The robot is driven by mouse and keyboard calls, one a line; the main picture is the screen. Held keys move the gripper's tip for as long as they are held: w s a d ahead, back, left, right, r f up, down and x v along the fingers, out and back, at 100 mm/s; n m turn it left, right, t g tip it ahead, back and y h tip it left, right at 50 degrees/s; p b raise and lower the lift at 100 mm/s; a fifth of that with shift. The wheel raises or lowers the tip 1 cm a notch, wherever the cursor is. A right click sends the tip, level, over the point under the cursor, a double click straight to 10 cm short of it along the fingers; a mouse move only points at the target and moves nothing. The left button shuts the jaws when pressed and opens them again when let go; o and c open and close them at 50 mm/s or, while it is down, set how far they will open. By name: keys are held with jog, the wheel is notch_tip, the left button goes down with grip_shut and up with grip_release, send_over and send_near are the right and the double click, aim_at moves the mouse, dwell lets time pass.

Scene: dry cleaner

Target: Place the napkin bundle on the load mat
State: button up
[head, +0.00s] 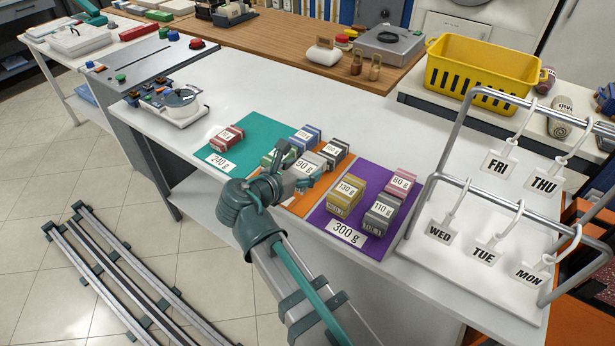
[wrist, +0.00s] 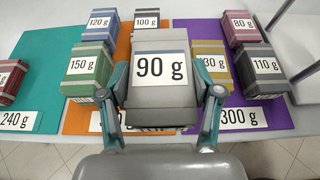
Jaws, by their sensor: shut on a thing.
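My gripper (head: 289,172) is shut on the grey 90 g bundle (wrist: 160,68), with one finger on each side of it. The bundle (head: 308,165) is over the orange mat (head: 309,203); whether it touches anything below is hidden. The teal mat (head: 245,130), labelled 240 g, carries a red bundle (head: 227,138). The orange mat's label is mostly covered in the wrist view. The purple mat (head: 372,245), labelled 300 g, holds an olive 130 g bundle (head: 346,195), a dark grey 110 g bundle (head: 383,212) and a pink 80 g bundle (head: 401,184).
A green 150 g bundle (wrist: 90,66), a blue 120 g bundle (wrist: 101,26) and a grey 100 g bundle (wrist: 146,19) stand close by, behind or left of the held one. A scale (head: 173,104) is at the left, a metal tag rack (head: 450,122) at the right. The teal mat has bare room.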

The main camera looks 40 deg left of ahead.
jog(key=w+a+f, duration=0.1)
jog(key=w+f, duration=0.1)
jog(key=w+a+f, duration=0.1)
jog(key=w+f, duration=0.1)
jog(key=w+a+f, duration=0.1)
jog(key=w+f, duration=0.1)
jog(key=shift+w+a+f, duration=0.15)
jog(key=shift+w+f, duration=0.05)
jog(key=shift+f, duration=0.15)
jog(key=shift+w+f, duration=0.1)
jog(key=shift+f, duration=1.6)
jog(key=shift+f, duration=0.15)
jog(key=o, duration=1.2)
jog(key=v, duration=1.2)
jog(key=shift+r+b, duration=0.2)
jog(key=shift+b, duration=0.1)
